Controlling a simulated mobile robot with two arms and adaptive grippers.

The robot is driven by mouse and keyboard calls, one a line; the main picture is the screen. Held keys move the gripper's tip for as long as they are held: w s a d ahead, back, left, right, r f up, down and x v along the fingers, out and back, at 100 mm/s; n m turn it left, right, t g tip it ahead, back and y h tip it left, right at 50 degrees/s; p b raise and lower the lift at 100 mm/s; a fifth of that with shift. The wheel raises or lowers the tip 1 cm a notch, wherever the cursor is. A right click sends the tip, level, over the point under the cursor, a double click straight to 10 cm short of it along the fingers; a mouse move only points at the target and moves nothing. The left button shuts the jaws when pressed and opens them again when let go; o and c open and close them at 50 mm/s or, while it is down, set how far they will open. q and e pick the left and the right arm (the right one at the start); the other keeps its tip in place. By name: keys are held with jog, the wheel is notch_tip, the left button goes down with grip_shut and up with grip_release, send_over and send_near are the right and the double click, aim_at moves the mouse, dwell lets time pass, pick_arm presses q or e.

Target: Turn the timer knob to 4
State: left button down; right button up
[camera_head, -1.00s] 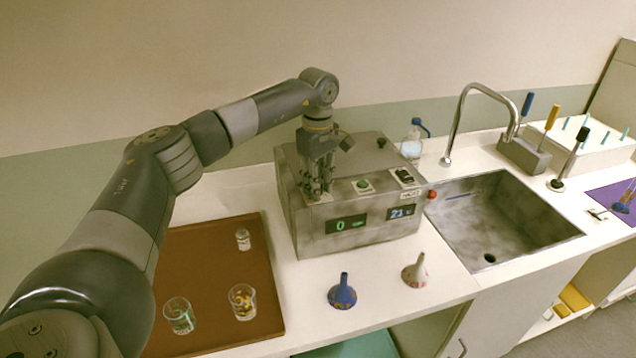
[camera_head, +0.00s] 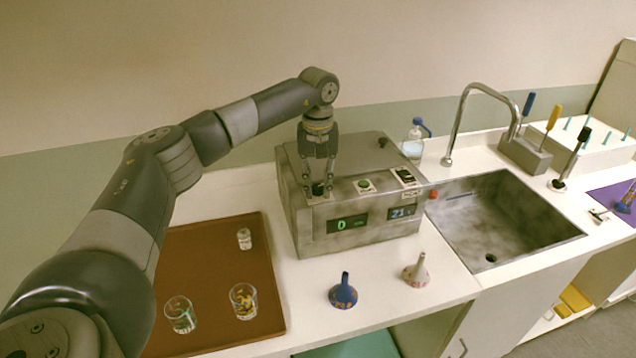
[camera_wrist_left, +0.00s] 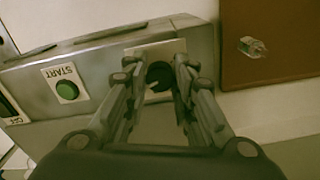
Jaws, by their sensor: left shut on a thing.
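The timer knob (camera_head: 318,189) is a small dark round knob on the top of the grey metal machine (camera_head: 360,236), near its left front. In the left wrist view the knob (camera_wrist_left: 158,76) is black with a pale mark and sits on a light plate. My left gripper (camera_head: 319,190) points down over it, and its fingers (camera_wrist_left: 157,84) are on both sides of the knob, shut on it. The green display (camera_head: 347,224) on the front reads 0. The plate's markings are hidden by the fingers. My right gripper is out of view.
A green START button (camera_head: 364,185) and a switch panel (camera_head: 405,176) sit right of the knob. A brown tray (camera_head: 215,260) with small glasses lies at left. Two funnels (camera_head: 343,293) stand in front. A sink (camera_head: 497,215) is at right.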

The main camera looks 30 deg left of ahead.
aim_at(318, 187)
pick_arm(q)
jog(key=shift+w+a+r+m, duration=0.1)
jog(key=shift+r+m, duration=0.1)
jog(key=shift+m, duration=0.2)
jog(key=c, duration=1.5)
grip_release()
jog(key=shift+o, duration=0.9)
jog(key=shift+f, duration=0.15)
notch_tip(318, 187, up, 12)
